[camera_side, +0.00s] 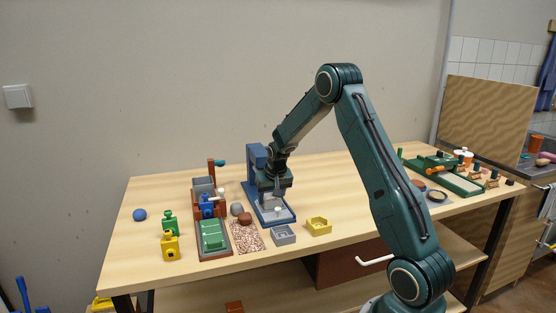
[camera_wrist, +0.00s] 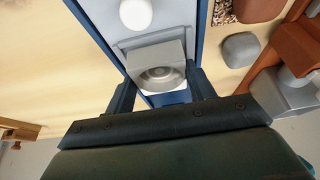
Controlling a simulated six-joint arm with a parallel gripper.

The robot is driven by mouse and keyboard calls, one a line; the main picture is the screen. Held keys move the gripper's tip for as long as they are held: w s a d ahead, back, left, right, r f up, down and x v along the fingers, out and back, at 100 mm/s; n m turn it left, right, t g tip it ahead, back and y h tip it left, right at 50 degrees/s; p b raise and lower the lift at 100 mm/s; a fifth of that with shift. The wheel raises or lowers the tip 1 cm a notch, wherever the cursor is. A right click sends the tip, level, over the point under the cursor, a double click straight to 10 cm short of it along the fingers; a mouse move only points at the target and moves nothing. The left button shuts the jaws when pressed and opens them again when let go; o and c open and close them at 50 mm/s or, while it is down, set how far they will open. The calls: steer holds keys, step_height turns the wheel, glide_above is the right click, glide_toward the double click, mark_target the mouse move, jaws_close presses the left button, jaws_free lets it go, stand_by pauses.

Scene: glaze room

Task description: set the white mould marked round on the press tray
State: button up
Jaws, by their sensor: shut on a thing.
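The white mould (camera_wrist: 157,55) has a round hollow and sits between the two fingers of my gripper (camera_wrist: 160,78), which is shut on it. In the side view my gripper (camera_side: 272,192) is low over the blue press (camera_side: 256,158), and the mould is mostly hidden there. The press tray (camera_side: 287,215) is a pale plate in the blue base. In the wrist view the tray (camera_wrist: 108,12) lies behind the mould, between blue side rails. I cannot tell whether the mould touches the tray. A white rounded knob (camera_wrist: 136,13) shows beyond the mould.
A grey mould (camera_side: 283,235) and a yellow mould (camera_side: 318,226) stand in front of the press. A speckled mat (camera_side: 247,240), a brown lump (camera_side: 245,218) and a grey lump (camera_side: 236,209) lie to its left. A red-brown stand with a green tray (camera_side: 212,236) is further left.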

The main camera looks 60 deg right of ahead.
steer(key=shift+f, duration=0.1)
steer(key=o, duration=1)
steer(key=shift+v, duration=6.1)
